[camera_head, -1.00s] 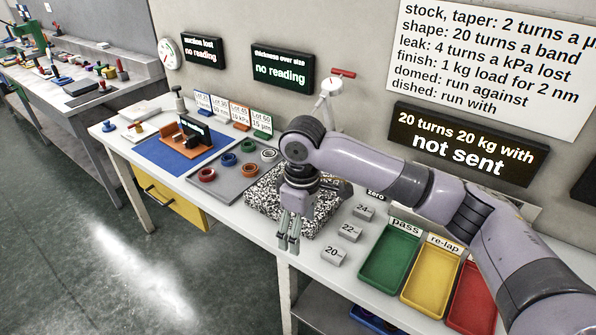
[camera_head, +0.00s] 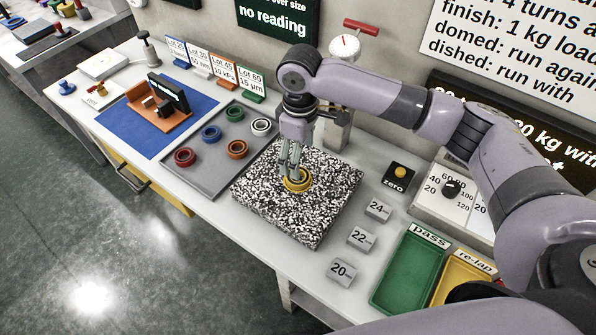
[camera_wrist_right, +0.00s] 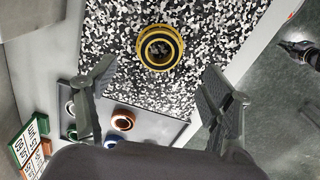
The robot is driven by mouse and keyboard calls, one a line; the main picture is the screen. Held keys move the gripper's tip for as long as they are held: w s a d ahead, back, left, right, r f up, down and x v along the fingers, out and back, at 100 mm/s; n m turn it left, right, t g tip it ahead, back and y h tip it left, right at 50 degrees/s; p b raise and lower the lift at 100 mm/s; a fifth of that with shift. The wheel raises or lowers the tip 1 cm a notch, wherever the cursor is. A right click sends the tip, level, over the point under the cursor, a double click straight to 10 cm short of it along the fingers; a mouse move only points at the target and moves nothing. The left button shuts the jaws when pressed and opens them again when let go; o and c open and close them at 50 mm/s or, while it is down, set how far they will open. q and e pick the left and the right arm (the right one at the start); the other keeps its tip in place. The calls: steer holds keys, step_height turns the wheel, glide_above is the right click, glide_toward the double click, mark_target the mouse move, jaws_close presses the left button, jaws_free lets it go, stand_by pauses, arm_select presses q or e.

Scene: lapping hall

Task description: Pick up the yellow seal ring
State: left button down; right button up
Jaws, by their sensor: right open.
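The yellow seal ring (camera_head: 298,181) lies on the black-and-white speckled block (camera_head: 318,220), near its middle. My right gripper (camera_head: 289,173) is just above and beside the ring, with its fingers in front of part of it. In the right wrist view the ring (camera_wrist_right: 160,47) sits ahead of the two spread fingers (camera_wrist_right: 158,92), which are apart and hold nothing. The ring has a dark inner band and a hollow centre. My left gripper is not in view.
A grey tray (camera_head: 206,175) with red, blue, green, orange and white rings stands to the left. Small blocks marked 20 (camera_head: 342,272), 22 and 24 stand to the right, before the green pass tray (camera_head: 410,268). A gauge stand (camera_head: 344,46) rises behind the block.

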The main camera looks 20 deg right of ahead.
mark_target(294, 186)
step_height(294, 186, down, 2)
steer(key=shift+f, duration=0.1)
step_height(294, 186, down, 2)
steer(key=shift+w+a+f+p, duration=0.1)
steer(key=shift+a+f+p, duration=0.1)
steer(key=shift+p, duration=0.4)
step_height(294, 186, down, 2)
steer(key=shift+f, duration=0.6)
steer(key=c, duration=1.4)
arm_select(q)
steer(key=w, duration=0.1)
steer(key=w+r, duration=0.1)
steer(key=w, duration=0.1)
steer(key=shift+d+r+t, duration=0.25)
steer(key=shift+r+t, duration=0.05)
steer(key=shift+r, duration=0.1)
